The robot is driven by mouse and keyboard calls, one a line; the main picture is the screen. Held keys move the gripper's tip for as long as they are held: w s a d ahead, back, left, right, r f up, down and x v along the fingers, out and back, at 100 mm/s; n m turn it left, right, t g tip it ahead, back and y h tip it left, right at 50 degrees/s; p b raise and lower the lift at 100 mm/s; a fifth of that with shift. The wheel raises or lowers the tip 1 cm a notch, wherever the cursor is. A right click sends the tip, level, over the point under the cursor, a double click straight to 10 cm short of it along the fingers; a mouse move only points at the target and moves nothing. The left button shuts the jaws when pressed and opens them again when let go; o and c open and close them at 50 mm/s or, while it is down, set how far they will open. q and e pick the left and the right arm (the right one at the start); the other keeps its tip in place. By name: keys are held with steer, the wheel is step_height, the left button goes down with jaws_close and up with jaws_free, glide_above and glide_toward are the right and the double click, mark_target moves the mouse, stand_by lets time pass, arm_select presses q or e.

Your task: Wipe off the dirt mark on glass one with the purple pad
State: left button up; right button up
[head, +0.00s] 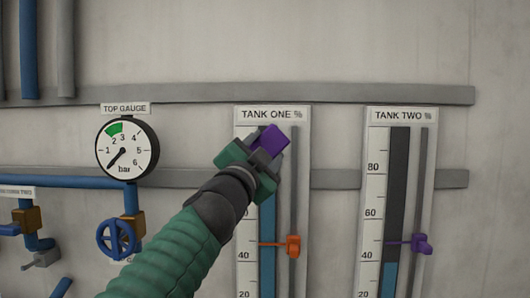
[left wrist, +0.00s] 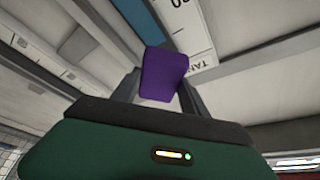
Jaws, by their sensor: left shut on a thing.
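The purple pad (head: 272,140) is held in my left gripper (head: 262,150), which is shut on it. The pad is in front of the upper part of the tank one gauge (head: 272,115), just below its "TANK ONE %" label. In the left wrist view the purple pad (left wrist: 163,74) sits between the gripper fingers, with the gauge scale behind it. I cannot tell whether the pad touches the glass. The gripper and arm hide the upper scale and part of the glass (head: 267,215); no dirt mark can be made out. My right gripper is not in view.
An orange pointer (head: 292,246) sits on tank one's slider. The tank two gauge (head: 400,115) with a purple pointer (head: 421,244) is to the right. A round pressure gauge (head: 127,148), a blue valve wheel (head: 116,239) and pipes are to the left. Grey rails (head: 350,95) cross the wall.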

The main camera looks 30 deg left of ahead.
arm_select(q)
steer(key=shift+w+d, duration=0.1)
steer(key=shift+d, duration=0.05)
steer(key=shift+d, duration=0.1)
steer(key=shift+v, duration=0.85)
steer(key=shift+s+d+r, duration=0.15)
steer(key=shift+s+d, duration=0.1)
steer(key=shift+s, duration=0.05)
steer(key=shift+s+d+r, duration=0.1)
steer(key=shift+s+r, duration=0.05)
steer(key=shift+s, duration=0.2)
steer(key=shift+w, duration=0.1)
